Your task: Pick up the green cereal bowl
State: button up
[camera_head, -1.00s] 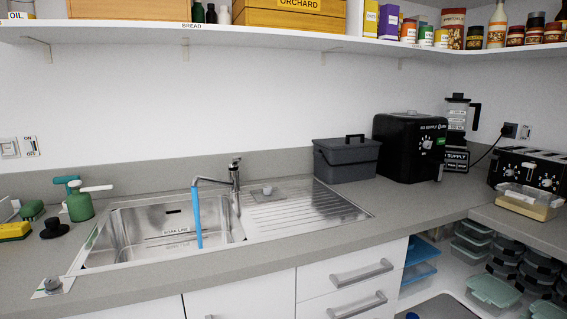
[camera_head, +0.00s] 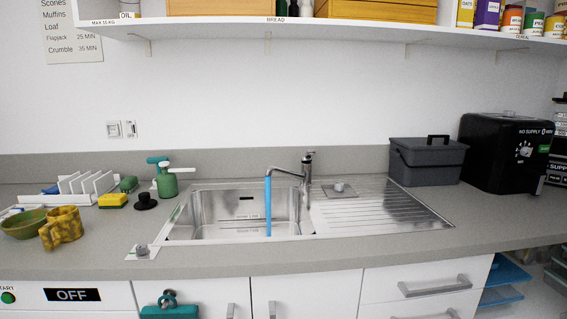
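A green bowl (camera_head: 24,223) sits on the counter at the far left, cut off slightly by the picture's left edge. A yellow-brown mottled mug (camera_head: 62,228) stands right beside it and hides part of its right side. I cannot tell if the two touch. My gripper is not in view.
The counter (camera_head: 210,258) has a sink (camera_head: 240,212) with running water in the middle. A grey bin (camera_head: 428,165) and a black machine (camera_head: 505,150) stand at right.

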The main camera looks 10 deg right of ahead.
aim_at(28, 226)
jog(key=i+j+u, duration=0.35)
jog(key=j, duration=0.6)
jog(key=i+j+u, duration=0.4)
jog(key=i+j, duration=0.25)
jog(key=j, duration=0.15)
jog(key=i+j+u, duration=0.35)
jog(key=i+j, duration=0.25)
jog(key=i, duration=0.45)
